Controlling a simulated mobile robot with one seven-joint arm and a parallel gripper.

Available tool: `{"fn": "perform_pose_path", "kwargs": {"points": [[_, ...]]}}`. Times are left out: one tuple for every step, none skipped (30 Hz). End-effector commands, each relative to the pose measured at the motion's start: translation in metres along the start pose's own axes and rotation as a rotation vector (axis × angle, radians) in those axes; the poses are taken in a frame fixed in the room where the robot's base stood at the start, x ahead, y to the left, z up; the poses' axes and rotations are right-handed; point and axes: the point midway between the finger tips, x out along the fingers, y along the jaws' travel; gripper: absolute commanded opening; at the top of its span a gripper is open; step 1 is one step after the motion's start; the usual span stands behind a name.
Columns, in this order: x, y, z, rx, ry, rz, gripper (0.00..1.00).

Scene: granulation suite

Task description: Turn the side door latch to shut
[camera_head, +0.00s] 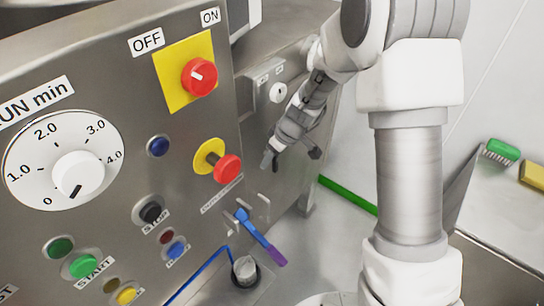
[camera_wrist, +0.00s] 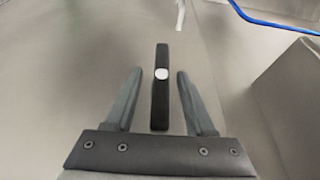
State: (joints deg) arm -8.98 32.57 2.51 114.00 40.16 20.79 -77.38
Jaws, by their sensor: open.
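The side door latch (camera_wrist: 160,110) is a black bar with a round white spot above its middle, upright in the wrist view. My gripper (camera_wrist: 160,74) is open, with one finger on each side of the bar and a gap showing on both sides. I cannot tell how deep the bar sits between the fingers. In the head view my gripper (camera_head: 271,162) reaches down beside the machine's side face, to the right of the red knobs. The latch cannot be made out there.
The steel control panel (camera_head: 125,215) with dial, knobs and buttons fills the left. A blue and purple lever (camera_head: 262,238) sticks out below my gripper. A blue cable (camera_wrist: 265,20) crosses the upper right of the wrist view. A green brush (camera_head: 502,151) lies on the right.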

Motion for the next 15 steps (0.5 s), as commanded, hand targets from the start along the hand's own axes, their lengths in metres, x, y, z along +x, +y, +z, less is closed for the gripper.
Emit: {"fn": "perform_pose_path", "kwargs": {"points": [[0.0, -0.0001, -0.0003, 0.0, 0.0, 0.0, 0.55], [0.0, -0.0001, -0.0002, 0.0, 0.0, 0.0, 0.55], [-0.0001, -0.0001, -0.0003, 0.0, 0.0, 0.0, 0.55], [-0.0001, -0.0001, -0.0002, 0.0, 0.0, 0.0, 0.55], [-0.0002, -0.0001, -0.0002, 0.0, 0.0, 0.0, 0.55], [-0.0002, -0.0001, -0.0002, 0.0, 0.0, 0.0, 0.48], [-0.0002, -0.0001, -0.0002, 0.0, 0.0, 0.0, 0.42], [-0.0003, -0.0001, -0.0001, 0.0, 0.0, 0.0, 0.37], [-0.0003, -0.0001, -0.0001, 0.0, 0.0, 0.0, 0.3], [-0.0003, -0.0001, -0.0001, 0.0, 0.0, 0.0, 0.24], [-0.0003, -0.0001, -0.0001, 0.0, 0.0, 0.0, 0.19], [-0.0003, -0.0001, -0.0001, 0.0, 0.0, 0.0, 0.12], [-0.0004, -0.0001, -0.0001, 0.0, 0.0, 0.0, 0.06], [-0.0004, -0.0001, -0.0001, 0.0, 0.0, 0.0, 0.01], [-0.0004, -0.0001, -0.0001, 0.0, 0.0, 0.0, 0.0]]}}
